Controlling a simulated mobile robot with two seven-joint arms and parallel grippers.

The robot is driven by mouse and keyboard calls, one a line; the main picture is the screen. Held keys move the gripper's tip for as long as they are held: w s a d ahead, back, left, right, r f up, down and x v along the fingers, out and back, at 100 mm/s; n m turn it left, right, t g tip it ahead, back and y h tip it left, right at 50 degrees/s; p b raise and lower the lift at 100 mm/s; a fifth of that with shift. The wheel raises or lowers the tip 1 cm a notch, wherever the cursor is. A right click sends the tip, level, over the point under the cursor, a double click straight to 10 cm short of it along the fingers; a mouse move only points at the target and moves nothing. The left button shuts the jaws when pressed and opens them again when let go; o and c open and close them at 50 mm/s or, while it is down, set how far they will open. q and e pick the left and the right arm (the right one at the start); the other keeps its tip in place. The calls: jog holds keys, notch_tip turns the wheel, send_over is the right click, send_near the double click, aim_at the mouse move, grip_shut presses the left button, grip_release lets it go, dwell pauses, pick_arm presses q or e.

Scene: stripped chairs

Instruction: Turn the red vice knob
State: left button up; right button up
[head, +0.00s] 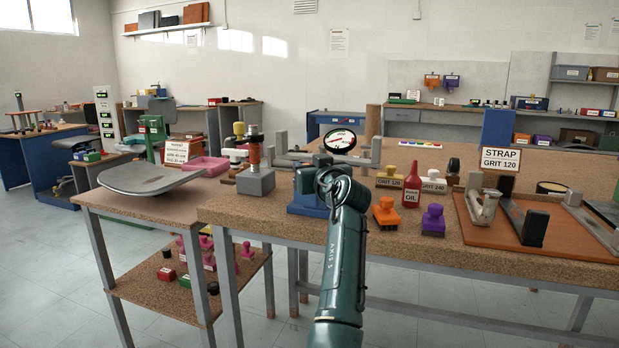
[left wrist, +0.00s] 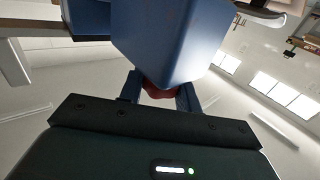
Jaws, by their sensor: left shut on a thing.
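The blue vice (head: 304,209) stands at the near edge of the wooden workbench, partly hidden behind my left arm in the head view. Its blue body (left wrist: 172,38) fills the upper middle of the left wrist view. The red knob (left wrist: 160,93) shows there just under the blue body, between the two fingers of my left gripper (left wrist: 159,97). The fingers are shut on the knob. In the head view the wrist of my left arm covers the knob and the fingertips. My right gripper is in neither view.
To the right on the bench (head: 275,209) stand a red oil bottle (head: 411,188), orange (head: 385,213) and purple (head: 433,221) stamp-like blocks and grit boxes. A round dial (head: 340,140) is behind the vice. A grey seat shell (head: 150,178) lies on a lower table at left.

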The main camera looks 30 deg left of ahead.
pick_arm(q)
jog(key=shift+r, duration=0.2)
jog(key=o, duration=1)
jog(key=shift+w+f, duration=0.1)
jog(key=shift+f, duration=0.05)
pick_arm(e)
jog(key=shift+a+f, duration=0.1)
